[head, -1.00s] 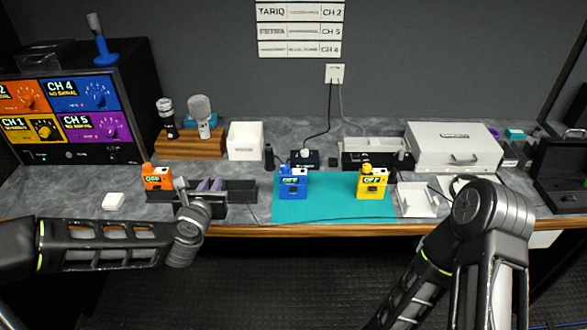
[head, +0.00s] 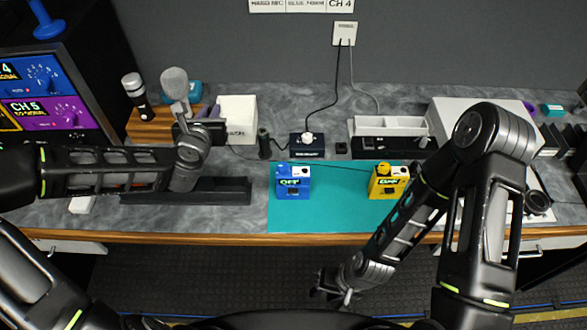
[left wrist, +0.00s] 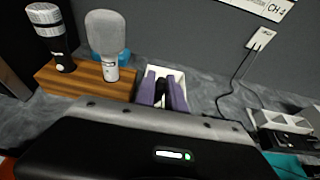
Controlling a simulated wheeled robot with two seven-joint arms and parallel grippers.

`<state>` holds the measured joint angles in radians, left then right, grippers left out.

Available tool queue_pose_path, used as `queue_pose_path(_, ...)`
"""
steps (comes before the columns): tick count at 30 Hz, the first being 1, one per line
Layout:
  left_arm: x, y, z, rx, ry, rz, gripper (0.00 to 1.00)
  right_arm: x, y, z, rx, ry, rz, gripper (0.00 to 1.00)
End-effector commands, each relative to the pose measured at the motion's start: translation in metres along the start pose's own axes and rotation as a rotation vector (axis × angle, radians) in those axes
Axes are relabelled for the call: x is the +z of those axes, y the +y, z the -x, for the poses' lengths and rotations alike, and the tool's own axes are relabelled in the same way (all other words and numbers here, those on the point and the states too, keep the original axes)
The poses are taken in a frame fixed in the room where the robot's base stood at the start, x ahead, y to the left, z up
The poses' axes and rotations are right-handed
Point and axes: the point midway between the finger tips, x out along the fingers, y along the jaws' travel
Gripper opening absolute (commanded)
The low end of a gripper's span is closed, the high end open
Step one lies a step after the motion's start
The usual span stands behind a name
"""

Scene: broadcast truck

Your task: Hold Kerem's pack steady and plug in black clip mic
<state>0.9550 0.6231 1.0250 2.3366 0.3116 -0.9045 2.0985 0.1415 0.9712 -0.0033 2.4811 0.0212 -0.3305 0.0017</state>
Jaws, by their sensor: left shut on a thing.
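A blue pack (head: 293,182) and a yellow pack (head: 388,181) stand apart on the teal mat (head: 330,215). I cannot read whose pack is whose. My left gripper (left wrist: 165,90), with purple finger pads, is shut on a small black thing (left wrist: 161,88), perhaps the black clip mic, mostly hidden between the pads. In the head view the left gripper (head: 208,128) is raised above the worktop, left of the mat. A thin dark cable shows to its right. My right gripper (head: 337,287) hangs in front of the table edge, below the mat; its finger opening is unclear.
A wooden block (head: 147,126) holds two microphones, beside a white box (head: 237,118). A black trough (head: 225,190) lies under my left arm. A black device with a white plug (head: 307,145) and a grey-white tray (head: 390,126) stand behind the mat. The front of the mat is clear.

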Motion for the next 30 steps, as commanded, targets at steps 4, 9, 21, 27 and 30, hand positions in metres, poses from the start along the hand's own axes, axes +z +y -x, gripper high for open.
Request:
queue_pose_path(4, 0.0, 0.0, 0.0, 0.0, 0.0, 0.0, 0.0, 0.0, 0.0, 0.0, 0.0, -0.001, 0.0, 0.36)
queue_pose_path(9, -0.005, 0.0, 0.001, -0.001, -0.001, -0.002, 0.0, 0.0, 0.002, -0.006, -0.001, 0.001, 0.0, 0.36)
queue_pose_path(21, -0.044, 0.0, 0.027, 0.001, 0.0, -0.002, 0.0, -0.003, 0.01, -0.048, -0.016, 0.017, 0.009, 0.36)
queue_pose_path(27, -0.042, 0.0, 0.028, 0.0, 0.0, 0.001, 0.0, -0.003, 0.009, -0.045, -0.016, 0.018, 0.01, 0.36)
queue_pose_path(30, -0.042, 0.0, 0.028, 0.0, 0.0, 0.0, 0.0, -0.003, 0.009, -0.045, -0.016, 0.018, 0.01, 0.36)
